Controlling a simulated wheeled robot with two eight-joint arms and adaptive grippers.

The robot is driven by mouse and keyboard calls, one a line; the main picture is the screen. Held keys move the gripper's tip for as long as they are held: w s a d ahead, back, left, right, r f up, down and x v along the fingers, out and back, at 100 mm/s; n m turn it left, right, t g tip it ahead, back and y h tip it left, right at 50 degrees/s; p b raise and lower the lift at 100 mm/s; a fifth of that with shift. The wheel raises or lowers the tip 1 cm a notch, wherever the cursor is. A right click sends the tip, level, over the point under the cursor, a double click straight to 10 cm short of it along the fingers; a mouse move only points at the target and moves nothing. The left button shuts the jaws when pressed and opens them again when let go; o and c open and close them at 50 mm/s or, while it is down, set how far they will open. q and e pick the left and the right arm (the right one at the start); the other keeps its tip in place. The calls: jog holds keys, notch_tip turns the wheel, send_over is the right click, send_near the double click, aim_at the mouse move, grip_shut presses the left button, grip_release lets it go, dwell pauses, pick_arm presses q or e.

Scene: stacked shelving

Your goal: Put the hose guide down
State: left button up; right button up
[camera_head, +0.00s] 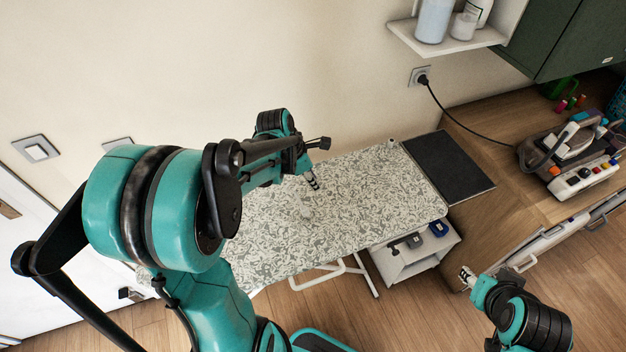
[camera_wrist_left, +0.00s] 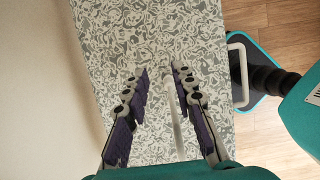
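A thin pale rod, which looks like the hose guide (camera_wrist_left: 174,112), lies between the fingers of my left gripper (camera_wrist_left: 160,84) in the left wrist view. It runs lengthwise, nearer the right finger. The fingers are spread with a gap around it, so the gripper looks open. I cannot tell whether the rod touches the patterned ironing board (camera_wrist_left: 150,30) below. In the head view my left gripper (camera_head: 313,182) is over the board (camera_head: 370,190), with the guide hard to make out. My right gripper (camera_head: 466,275) is low at the right, by the wooden counter, too small to judge.
A dark pad (camera_head: 448,168) is at the board's right end. A white shelf (camera_head: 410,262) with small dark and blue items sits below it. The wooden counter (camera_head: 475,130) carries an iron (camera_head: 565,145). A cord (camera_head: 455,118) runs from a wall socket. Much of the board is clear.

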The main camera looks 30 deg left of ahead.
pick_arm(q)
jog(key=shift+m, duration=0.3)
jog(key=p+v, duration=0.1)
jog(key=v, duration=0.4)
jog(key=p+v, duration=0.1)
jog(key=v, duration=0.5)
jog(key=shift+s+d+r, duration=0.1)
jog(key=shift+d+r, duration=0.05)
jog(key=shift+d, duration=0.05)
jog(key=s+d+m+t+y, duration=0.1)
jog(key=s+d+m, duration=0.3)
jog(key=m, duration=0.9)
jog(key=s+d+m+t+y, duration=0.1)
jog(key=s+d+m+t, duration=0.2)
jog(key=m, duration=1.1)
jog(key=s+d, duration=0.2)
jog(key=d, duration=0.2)
jog(key=shift+d+y, duration=0.15)
jog(key=shift+y, duration=0.15)
jog(key=shift+f, duration=0.25)
notch_tip(320, 180, down, 16)
jog(key=b, duration=1.6)
jog(key=shift+f+b, duration=0.2)
jog(key=shift+b, duration=0.15)
jog(key=shift+r, duration=0.1)
